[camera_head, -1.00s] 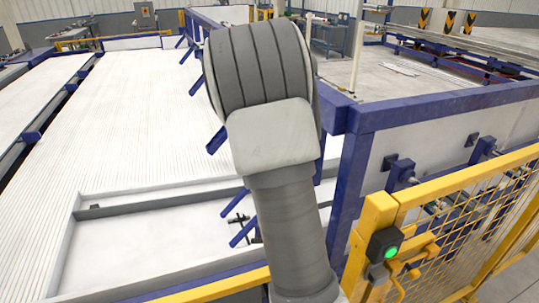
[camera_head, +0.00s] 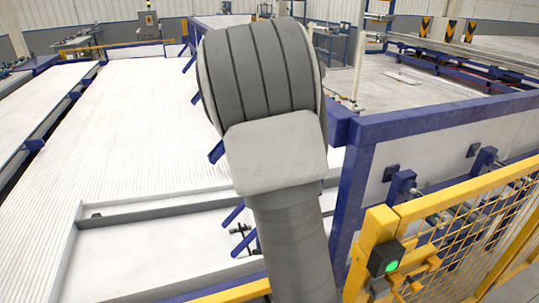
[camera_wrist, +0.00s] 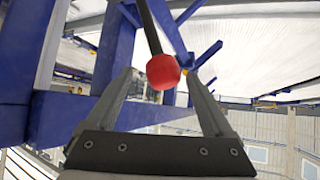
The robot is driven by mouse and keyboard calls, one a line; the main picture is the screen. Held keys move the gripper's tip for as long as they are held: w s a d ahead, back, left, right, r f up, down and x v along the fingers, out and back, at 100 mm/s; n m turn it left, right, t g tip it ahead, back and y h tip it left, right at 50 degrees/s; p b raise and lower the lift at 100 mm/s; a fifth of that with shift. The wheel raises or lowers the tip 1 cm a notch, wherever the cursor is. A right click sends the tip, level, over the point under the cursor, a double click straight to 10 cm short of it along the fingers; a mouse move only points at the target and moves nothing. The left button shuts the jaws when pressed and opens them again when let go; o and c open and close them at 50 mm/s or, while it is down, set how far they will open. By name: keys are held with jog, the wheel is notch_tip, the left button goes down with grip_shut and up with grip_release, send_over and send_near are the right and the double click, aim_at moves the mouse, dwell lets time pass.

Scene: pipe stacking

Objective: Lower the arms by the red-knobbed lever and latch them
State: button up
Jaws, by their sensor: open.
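The red knob (camera_wrist: 163,71) sits at the end of a dark lever rod (camera_wrist: 149,28) in the wrist view. My gripper (camera_wrist: 159,78) is open, with one finger on each side of the knob in the picture; I see no clear contact. The gap in depth is hard to judge. Several short blue arms (camera_head: 217,152) stick out obliquely beside the white ribbed bed (camera_head: 120,130) in the head view. Blue arms (camera_wrist: 208,53) also show past the knob in the wrist view. My arm hides part of that row and the lever in the head view. I cannot make out a latch.
A blue frame (camera_head: 352,205) with a white panel stands right of my arm. A yellow mesh fence (camera_head: 470,235) with a green-lit box (camera_head: 386,257) is at front right. A blue beam (camera_wrist: 60,118) crosses left of my gripper in the wrist view.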

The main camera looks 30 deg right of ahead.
jog(key=p+v, duration=0.5)
jog(key=v, duration=0.9)
jog(key=shift+r, duration=0.1)
